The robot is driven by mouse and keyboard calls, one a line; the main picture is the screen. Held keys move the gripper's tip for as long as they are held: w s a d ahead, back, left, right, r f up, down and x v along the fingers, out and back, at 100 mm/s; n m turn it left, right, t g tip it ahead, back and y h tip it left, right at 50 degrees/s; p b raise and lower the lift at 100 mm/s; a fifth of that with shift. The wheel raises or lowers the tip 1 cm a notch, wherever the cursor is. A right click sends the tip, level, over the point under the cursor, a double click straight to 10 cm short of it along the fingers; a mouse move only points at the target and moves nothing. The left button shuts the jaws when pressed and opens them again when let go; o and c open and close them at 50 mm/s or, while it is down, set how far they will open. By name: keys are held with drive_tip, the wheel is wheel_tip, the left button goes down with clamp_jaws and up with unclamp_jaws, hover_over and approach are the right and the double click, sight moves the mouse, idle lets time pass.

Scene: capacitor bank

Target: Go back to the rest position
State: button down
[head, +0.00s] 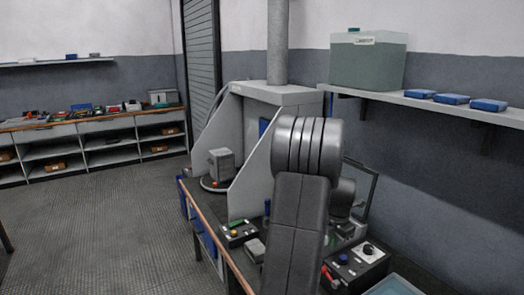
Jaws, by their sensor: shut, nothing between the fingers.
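My arm rises in the middle of the head view, its upper end bent over above the workbench (203,204). My gripper does not show; the arm and the bench equipment may hide it.
A control box with buttons (238,233) and a dark box with a knob (359,262) stand close on either side of my arm. A wall shelf (455,107) holds a greenish bin (368,64) and blue cases. The floor (95,225) at left is clear.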

drive_tip(key=shift+s+r, duration=0.2)
drive_tip(key=shift+r, duration=0.75)
drive_tip(key=shift+s+r, duration=0.2)
drive_tip(key=shift+r, duration=0.75)
drive_tip(key=shift+a+b, duration=0.2)
drive_tip(key=shift+b, duration=0.1)
